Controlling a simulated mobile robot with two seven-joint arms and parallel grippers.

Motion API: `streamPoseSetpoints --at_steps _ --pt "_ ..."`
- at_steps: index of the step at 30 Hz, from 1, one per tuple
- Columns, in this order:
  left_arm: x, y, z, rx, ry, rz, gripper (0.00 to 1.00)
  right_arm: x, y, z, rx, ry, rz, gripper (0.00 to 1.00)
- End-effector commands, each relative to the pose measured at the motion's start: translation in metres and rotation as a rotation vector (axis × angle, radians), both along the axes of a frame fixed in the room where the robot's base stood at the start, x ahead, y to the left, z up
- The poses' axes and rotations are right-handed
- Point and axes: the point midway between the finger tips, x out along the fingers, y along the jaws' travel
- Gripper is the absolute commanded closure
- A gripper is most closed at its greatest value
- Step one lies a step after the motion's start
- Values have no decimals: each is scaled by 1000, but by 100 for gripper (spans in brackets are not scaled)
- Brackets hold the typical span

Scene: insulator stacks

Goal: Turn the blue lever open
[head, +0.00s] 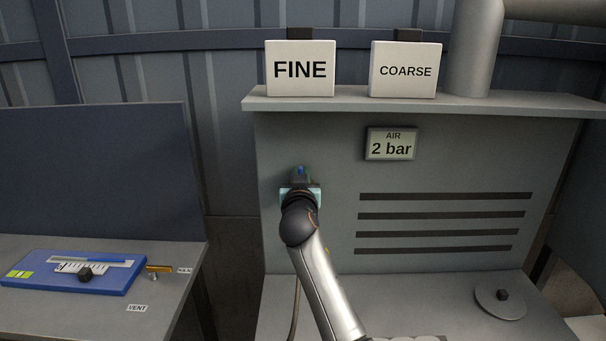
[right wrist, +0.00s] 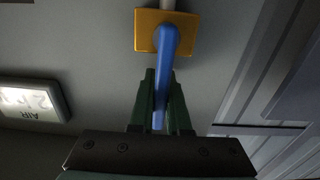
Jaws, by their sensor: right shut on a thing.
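The blue lever (right wrist: 167,45) shows in the right wrist view, on a yellow-orange mounting plate (right wrist: 146,30) with a pale pipe above it. My right gripper (right wrist: 162,90) is shut on the lever, its two green fingers on either side of it. In the head view a small blue part of the lever (head: 301,170) shows just above my right gripper (head: 300,190), in front of the grey cabinet's face. The rest of the lever is hidden there by the gripper and arm. My left gripper is not in view.
The grey cabinet (head: 330,150) carries an "AIR 2 bar" display (head: 391,144) and dark slots. FINE (head: 300,69) and COARSE (head: 405,70) signs stand on its top shelf. A bench (head: 60,315) at the left holds a blue device (head: 70,272). A round disc (head: 500,303) sits on the lower right ledge.

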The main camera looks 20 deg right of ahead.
Motion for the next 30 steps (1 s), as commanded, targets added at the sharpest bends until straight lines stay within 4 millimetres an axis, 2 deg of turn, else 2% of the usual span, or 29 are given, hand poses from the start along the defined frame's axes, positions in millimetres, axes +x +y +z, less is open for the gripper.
streamPoseSetpoints --at_steps 13,14,21,30 --pt "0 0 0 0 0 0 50 0 1 1 -15 4 1 100" --pt "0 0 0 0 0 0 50 0 1 1 -15 4 1 84" --pt "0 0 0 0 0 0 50 0 1 1 -13 4 1 57" --pt "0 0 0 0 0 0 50 0 0 0 -10 4 0 55"
